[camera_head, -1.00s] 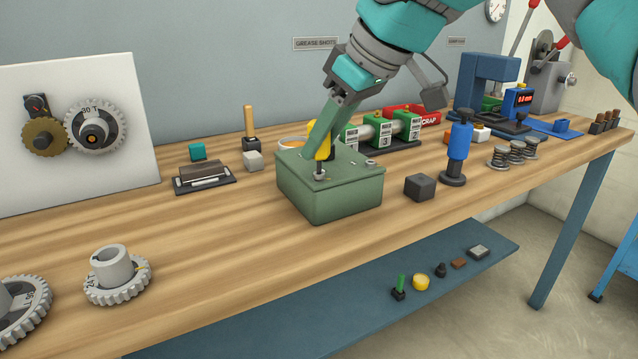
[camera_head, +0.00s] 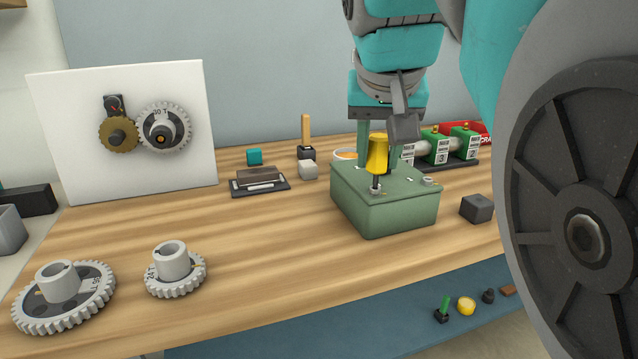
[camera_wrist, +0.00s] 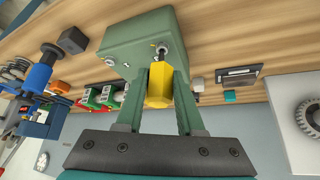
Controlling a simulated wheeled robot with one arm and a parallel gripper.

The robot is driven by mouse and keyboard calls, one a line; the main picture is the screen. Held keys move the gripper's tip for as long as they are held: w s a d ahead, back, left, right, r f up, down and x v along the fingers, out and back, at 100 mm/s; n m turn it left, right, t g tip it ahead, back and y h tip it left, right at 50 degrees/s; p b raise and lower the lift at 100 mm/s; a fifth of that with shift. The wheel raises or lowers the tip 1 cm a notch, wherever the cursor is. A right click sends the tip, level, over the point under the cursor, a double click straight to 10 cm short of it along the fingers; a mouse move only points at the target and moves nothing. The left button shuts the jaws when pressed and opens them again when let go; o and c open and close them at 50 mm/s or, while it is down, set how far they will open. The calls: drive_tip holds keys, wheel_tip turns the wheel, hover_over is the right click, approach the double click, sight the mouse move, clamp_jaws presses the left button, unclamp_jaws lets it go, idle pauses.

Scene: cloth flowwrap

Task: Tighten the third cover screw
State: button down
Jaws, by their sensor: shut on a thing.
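A green box (camera_head: 395,219) with a flat cover stands on the bench. My gripper (camera_head: 377,152) is above its front left corner, shut on a yellow-handled screwdriver (camera_head: 377,156). The driver stands nearly upright, its dark shaft reaching down to a screw (camera_head: 375,190) at that corner. In the wrist view the yellow handle (camera_wrist: 160,86) sits between my two green fingers, and its tip meets the screw (camera_wrist: 161,50). Another screw (camera_head: 428,181) shows at the right corner of the cover. The far corners are partly hidden by my fingers and the handle.
Two grey gears (camera_head: 174,268) (camera_head: 63,297) lie at the front left. A dark block (camera_head: 476,208) stands right of the box. A black-based fixture (camera_head: 259,182) and a grey cube (camera_head: 308,170) stand to its left. Bare bench lies in front.

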drive_tip(key=shift+c, duration=2.2)
unclamp_jaws()
drive_tip(key=shift+c, duration=0.4)
drive_tip(key=c, duration=0.3)
